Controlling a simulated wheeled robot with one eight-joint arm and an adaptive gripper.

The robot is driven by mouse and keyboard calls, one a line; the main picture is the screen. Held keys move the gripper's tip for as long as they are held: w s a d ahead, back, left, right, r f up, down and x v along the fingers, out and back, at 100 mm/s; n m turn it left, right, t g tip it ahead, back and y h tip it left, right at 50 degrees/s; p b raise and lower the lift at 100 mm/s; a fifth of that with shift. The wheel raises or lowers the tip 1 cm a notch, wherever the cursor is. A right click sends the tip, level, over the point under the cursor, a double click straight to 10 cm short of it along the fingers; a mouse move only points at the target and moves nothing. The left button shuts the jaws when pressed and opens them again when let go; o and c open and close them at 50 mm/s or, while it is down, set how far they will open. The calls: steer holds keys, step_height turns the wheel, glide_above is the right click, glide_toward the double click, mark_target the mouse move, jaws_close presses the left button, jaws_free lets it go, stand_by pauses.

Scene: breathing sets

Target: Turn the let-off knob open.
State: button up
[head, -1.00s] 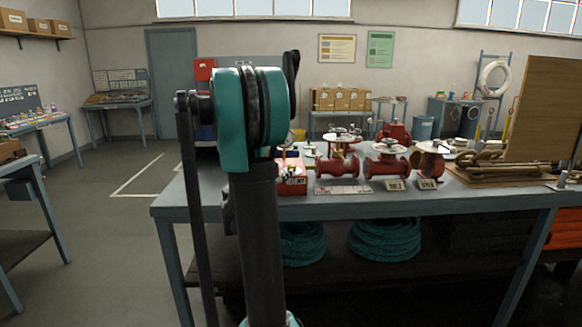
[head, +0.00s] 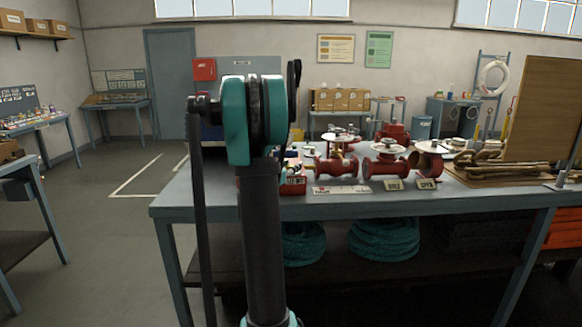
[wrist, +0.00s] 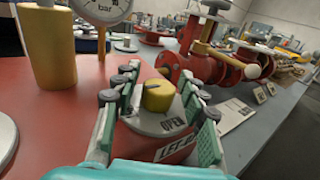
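The let-off knob (wrist: 158,96) is yellow with a dark mark on top and sits on a round grey plate (wrist: 150,122). The plate bears the word OPEN in front and to the right of the knob; the mark does not appear to point at that word. A partly hidden label starting LET lies nearer on the red housing (wrist: 75,125). My gripper (wrist: 160,88) is open, with one finger on each side of the knob and visible gaps between. In the head view my arm hides the gripper and the knob; part of the red housing (head: 293,182) shows beside it.
A pressure gauge (wrist: 102,8) and a thick yellow post (wrist: 48,45) stand left of the knob. Red valves (head: 337,166) with handwheels stand to the right along the bench (head: 340,208). Small signs (head: 426,184) and a wooden board (head: 540,110) are farther right.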

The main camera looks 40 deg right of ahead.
jaws_close()
steer(key=shift+s+n+t+y, duration=0.1)
steer(key=shift+n+t+y, duration=0.2)
steer(key=shift+t, duration=0.1)
steer(key=n+t+y, duration=0.3)
steer(key=t, duration=0.1)
steer(key=shift+d+n+t+y, duration=0.1)
steer(key=shift+n+t+y, duration=0.2)
steer(key=shift+n+t, duration=0.1)
steer(key=n+t+y, duration=0.3)
steer(key=y, duration=0.1)
steer(key=shift+n+y, duration=0.3)
steer(key=n+t+y, duration=0.1)
steer(key=n+y, duration=0.1)
steer(key=y, duration=0.1)
steer(key=n+y, duration=0.2)
steer(key=y, duration=0.2)
steer(key=shift+n+t, duration=0.3)
steer(key=shift+t, duration=0.1)
steer(key=shift+a+n+g+y, duration=0.1)
steer(key=shift+n+g+y, duration=0.1)
steer(key=shift+n+y, duration=1.1)
steer(key=shift+a+n+g+y, duration=0.15)
steer(key=shift+n+y, duration=0.55)
steer(key=shift+y, duration=1.4)
steer(key=shift+o, duration=1.7)
jaws_free()
